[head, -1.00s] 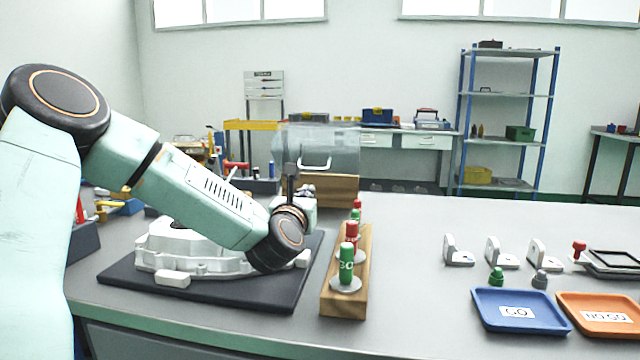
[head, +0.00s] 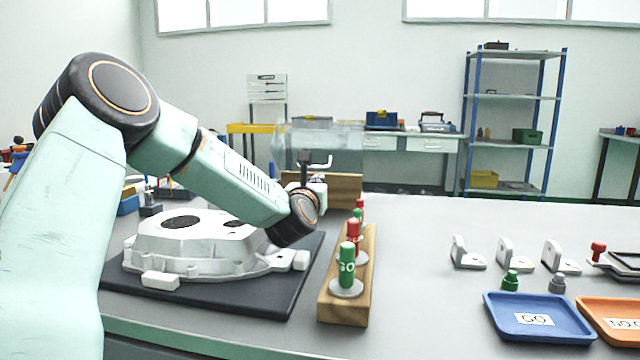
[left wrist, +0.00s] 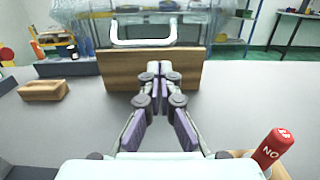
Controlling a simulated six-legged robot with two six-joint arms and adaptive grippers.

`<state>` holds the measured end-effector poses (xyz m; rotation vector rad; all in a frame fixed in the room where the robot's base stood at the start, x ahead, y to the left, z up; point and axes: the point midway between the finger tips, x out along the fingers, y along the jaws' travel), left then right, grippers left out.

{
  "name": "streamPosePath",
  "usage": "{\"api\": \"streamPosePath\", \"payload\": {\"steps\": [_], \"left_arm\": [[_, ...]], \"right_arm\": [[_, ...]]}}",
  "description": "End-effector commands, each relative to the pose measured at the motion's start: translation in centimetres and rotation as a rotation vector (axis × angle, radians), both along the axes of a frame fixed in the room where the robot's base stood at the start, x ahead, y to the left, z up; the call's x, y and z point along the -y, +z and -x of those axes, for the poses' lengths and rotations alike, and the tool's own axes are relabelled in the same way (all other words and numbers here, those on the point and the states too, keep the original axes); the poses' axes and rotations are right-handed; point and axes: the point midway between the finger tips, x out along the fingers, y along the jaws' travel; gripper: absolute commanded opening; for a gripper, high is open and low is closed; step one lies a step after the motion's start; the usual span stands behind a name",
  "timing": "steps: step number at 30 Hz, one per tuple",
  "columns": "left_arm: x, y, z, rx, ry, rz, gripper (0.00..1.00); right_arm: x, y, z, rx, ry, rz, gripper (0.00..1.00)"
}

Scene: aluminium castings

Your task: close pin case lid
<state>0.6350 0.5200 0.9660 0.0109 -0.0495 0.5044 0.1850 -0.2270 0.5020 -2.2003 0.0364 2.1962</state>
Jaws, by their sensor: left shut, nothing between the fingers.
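The pin case is a wooden box (head: 345,190) at the far side of the bench; its wooden front also shows in the left wrist view (left wrist: 110,75). Its clear lid (head: 345,140) stands raised above the box, with a white handle (left wrist: 143,43) low on the side facing me. My left gripper (head: 318,183) is in front of the box, partly hidden by its own wrist. In the left wrist view its fingers (left wrist: 159,68) are shut and empty, just below the handle; I cannot tell whether they touch the box. My right gripper is out of view.
A wooden rack (head: 345,305) with red and green gauges stands close to my left wrist. A white casting (head: 195,248) lies on a dark mat (head: 250,300) under my left arm. Brackets, a blue tray (head: 560,335) and an orange tray (head: 600,315) are at right.

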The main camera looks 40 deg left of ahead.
Motion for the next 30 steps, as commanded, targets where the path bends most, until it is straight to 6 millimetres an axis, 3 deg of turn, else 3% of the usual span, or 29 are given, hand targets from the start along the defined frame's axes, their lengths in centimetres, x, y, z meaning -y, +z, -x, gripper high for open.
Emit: {"api": "streamPosePath", "payload": {"steps": [9, 23, 30], "left_arm": [[-1.3, 0.1, -2.5, -0.001, -0.001, -0.002, 0.00], [-1.5, 0.2, -2.8, -0.001, -0.001, 0.000, 0.00], [-1.6, 0.8, -2.8, -0.028, 0.001, 0.014, 0.00]], "right_arm": [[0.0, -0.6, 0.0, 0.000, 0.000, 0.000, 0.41], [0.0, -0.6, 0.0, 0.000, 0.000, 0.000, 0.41], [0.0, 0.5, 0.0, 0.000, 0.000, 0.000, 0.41]]}}
